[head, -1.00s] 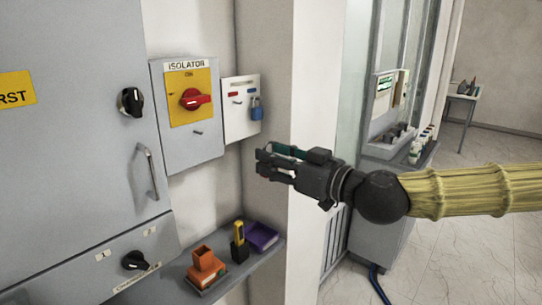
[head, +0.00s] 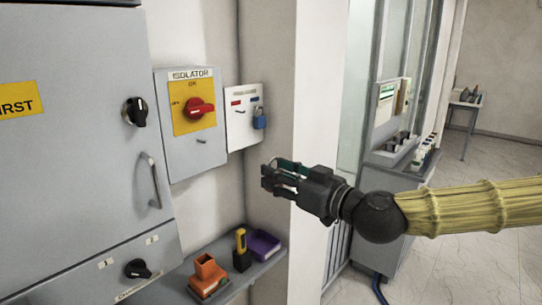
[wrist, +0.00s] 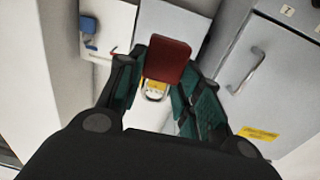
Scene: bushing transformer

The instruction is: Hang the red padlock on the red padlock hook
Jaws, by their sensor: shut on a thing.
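My gripper (head: 268,177) is in front of the wall corner, below and right of the white lock board (head: 236,132). In the wrist view its fingers (wrist: 157,85) are shut on the red padlock (wrist: 168,58). The padlock's red body shows between the fingers, with its pale shackle (wrist: 154,96) pointing towards the lower part of that picture. In the head view the fingers largely hide the padlock. The board has a red label (head: 237,103) with a small hook (head: 239,112) below it. A blue padlock (head: 259,121) hangs at the board's right. The red padlock is apart from the board.
The isolator box (head: 188,150) with its red rotary handle (head: 200,108) is left of the board. Below, a shelf (head: 238,277) carries an orange holder (head: 206,268), a yellow-and-black device (head: 241,252) and a purple tray (head: 263,244). The space between gripper and board looks clear.

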